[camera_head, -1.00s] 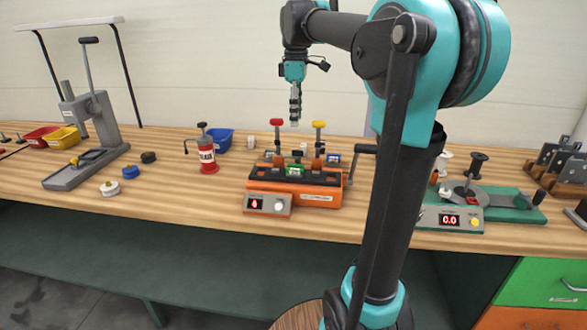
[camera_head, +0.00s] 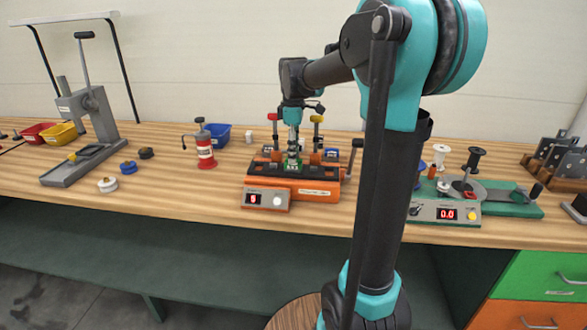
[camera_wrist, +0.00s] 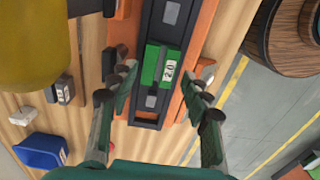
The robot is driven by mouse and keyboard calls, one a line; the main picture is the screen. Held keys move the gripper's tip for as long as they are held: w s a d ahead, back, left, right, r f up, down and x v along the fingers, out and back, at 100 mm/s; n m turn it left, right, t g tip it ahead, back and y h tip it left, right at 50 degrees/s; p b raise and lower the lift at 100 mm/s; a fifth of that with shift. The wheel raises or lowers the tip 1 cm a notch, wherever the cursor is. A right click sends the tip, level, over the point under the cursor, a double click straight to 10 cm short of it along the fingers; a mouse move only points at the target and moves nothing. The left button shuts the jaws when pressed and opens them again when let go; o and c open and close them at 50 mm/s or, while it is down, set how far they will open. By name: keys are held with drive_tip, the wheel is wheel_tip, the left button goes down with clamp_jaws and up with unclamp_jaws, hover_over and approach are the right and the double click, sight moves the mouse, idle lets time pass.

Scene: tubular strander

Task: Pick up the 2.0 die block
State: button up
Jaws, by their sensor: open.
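The 2.0 die block is a small green block with a white "2.0" label (camera_wrist: 160,67). It sits in the dark channel of the orange machine (camera_head: 318,192), and it also shows in the head view (camera_head: 292,164), partly hidden under my gripper. My gripper (camera_wrist: 157,92) is open and empty, pointing down over the machine. In the wrist view the block lies between and a little beyond the two fingers, which look apart from it. In the head view my gripper (camera_head: 293,155) is directly above the block; the gap is too small to tell.
Red and yellow knobs on posts (camera_head: 317,119) flank my gripper. A crank handle (camera_head: 356,146) is at the machine's right. A green scale-like device (camera_head: 445,212) stands right.

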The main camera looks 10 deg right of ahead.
sight(293, 167)
wheel_tip(293, 167, down, 3)
drive_tip(key=shift+f, duration=0.15)
clamp_jaws()
idle(0.4)
